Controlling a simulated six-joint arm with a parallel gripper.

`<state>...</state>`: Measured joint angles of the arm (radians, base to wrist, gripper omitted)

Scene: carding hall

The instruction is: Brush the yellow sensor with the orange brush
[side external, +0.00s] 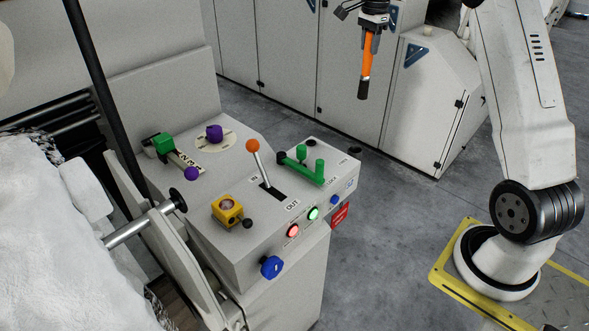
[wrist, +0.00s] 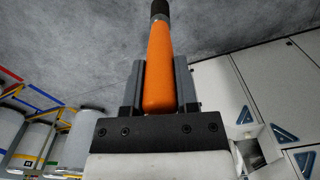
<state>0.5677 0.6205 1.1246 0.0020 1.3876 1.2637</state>
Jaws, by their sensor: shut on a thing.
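The orange brush (side external: 369,52) hangs in my gripper (side external: 371,35) at the top of the side external view, its dark bristle end pointing down. In the wrist view the brush (wrist: 159,65) lies between the two fingers of my gripper (wrist: 158,85), which are shut on its orange handle. The yellow sensor (side external: 227,210) sits on the top of the grey console, near its front left edge, with a round lens-like top. My gripper and the brush are well above and to the right of the sensor, apart from it.
The console (side external: 225,255) carries an orange-knobbed lever (side external: 253,147), a green handle (side external: 304,170), purple knobs (side external: 214,132), a green block (side external: 163,143) and a blue knob (side external: 271,267). White fleece (side external: 60,240) lies at left. Grey cabinets (side external: 290,50) stand behind.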

